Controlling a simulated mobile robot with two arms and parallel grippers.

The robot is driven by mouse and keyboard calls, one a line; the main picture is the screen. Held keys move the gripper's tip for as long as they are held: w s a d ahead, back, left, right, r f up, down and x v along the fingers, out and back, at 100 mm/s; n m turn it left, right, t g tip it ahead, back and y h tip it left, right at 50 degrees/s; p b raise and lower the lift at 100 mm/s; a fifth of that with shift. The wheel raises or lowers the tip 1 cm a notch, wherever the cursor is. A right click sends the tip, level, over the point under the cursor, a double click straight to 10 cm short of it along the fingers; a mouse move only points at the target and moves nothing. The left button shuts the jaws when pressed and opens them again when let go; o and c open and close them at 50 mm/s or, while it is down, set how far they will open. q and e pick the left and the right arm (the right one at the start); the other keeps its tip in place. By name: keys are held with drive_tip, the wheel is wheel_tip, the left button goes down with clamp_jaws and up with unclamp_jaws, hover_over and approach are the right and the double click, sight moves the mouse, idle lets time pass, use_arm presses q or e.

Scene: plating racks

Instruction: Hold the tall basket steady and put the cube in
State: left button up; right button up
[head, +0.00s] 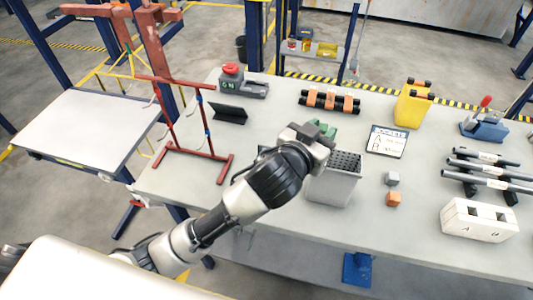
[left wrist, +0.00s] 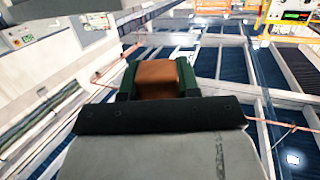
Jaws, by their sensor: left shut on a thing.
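The tall basket (head: 333,186), a grey upright box with a perforated top part, stands on the table in the head view. My left gripper (head: 325,131) is at its upper rear left. In the left wrist view its green fingers (left wrist: 157,80) are shut on a brown-orange block (left wrist: 157,77). Whether this block is part of the basket, I cannot tell. Thin copper-coloured rods show on either side of it. On the table right of the basket lie an orange cube (head: 393,199) and, just behind it, a grey cube (head: 392,178). My right gripper is not in view.
A white block with dark openings (head: 480,220) and grey-black rods (head: 482,168) lie at the right. A lettered card (head: 386,141), yellow container (head: 413,103) and banded black rods (head: 329,101) are behind. A red frame (head: 190,130) stands left. The table's front edge is bare.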

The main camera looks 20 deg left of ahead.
use_arm(q)
drive_tip(key=w+d+r+m+g+h, duration=0.1)
drive_tip(key=d+r+m+h, duration=0.1)
drive_tip(key=d+r, duration=0.3)
wheel_tip(320, 180, down, 6)
drive_tip(key=shift+w+d, duration=0.15)
drive_tip(key=shift+d, duration=0.3)
